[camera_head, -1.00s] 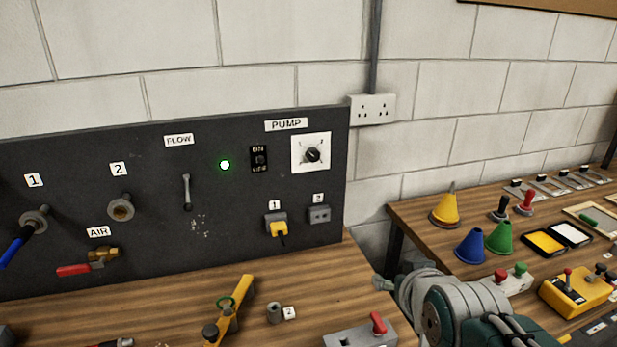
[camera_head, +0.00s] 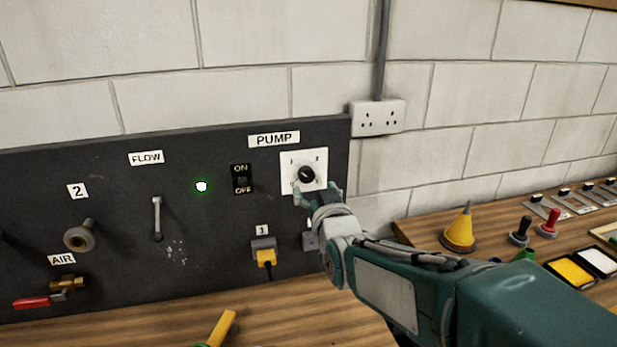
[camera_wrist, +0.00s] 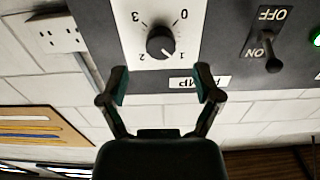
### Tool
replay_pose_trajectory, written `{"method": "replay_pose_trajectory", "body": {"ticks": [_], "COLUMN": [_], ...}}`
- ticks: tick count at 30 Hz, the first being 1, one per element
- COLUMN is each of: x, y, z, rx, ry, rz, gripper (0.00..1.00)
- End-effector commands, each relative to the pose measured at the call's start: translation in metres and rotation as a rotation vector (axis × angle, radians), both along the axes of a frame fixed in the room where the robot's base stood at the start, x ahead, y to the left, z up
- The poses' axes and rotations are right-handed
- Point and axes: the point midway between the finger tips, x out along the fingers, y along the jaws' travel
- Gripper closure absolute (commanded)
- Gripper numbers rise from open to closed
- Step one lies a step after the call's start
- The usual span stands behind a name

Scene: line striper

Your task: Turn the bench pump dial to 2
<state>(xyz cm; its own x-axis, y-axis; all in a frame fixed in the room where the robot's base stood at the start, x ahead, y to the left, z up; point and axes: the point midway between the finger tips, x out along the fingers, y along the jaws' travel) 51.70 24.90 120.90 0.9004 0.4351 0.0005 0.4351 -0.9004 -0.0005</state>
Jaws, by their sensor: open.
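The pump dial (camera_head: 306,174) is a black round knob on a white square plate (camera_head: 290,160), under the PUMP label on the dark panel. The wrist view shows the dial (camera_wrist: 160,42) upside down, with the marks 0, 1, 2 and 3 around it. Its white pointer line points at or close to 1. My gripper (camera_head: 318,192) is just in front of the plate, slightly below and right of the knob. In the wrist view my gripper (camera_wrist: 161,82) is open and empty, its two fingers spread apart, with the knob beyond the gap and apart from them.
An ON/OFF switch (camera_head: 242,180) and a lit green lamp (camera_head: 202,187) are left of the dial. A yellow plug (camera_head: 265,256) is in socket 1 below; my arm partly hides socket 2. A wall outlet (camera_head: 378,117) is at the right. Another bench holds a yellow cone (camera_head: 458,232).

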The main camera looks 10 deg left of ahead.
Motion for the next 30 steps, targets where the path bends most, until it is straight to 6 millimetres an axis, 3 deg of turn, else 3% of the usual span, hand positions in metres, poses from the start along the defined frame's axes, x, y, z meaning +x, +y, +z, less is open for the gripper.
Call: {"method": "replay_pose_trajectory", "body": {"ticks": [9,21,24,27,30], "x": [0.042,0.049,0.049,0.049,0.049], "y": [0.02,0.023,0.023,0.023,0.024], "z": [0.0,0.0,0.0,0.0,0.0], "rx": [-0.001,0.0,0.0,0.0,0.0], "ry": [0.002,0.001,0.001,0.001,0.001], "rz": [0.0,0.0,0.0,0.0,0.0], "gripper": [0.18,0.18,0.62,1.0,1.0]}}
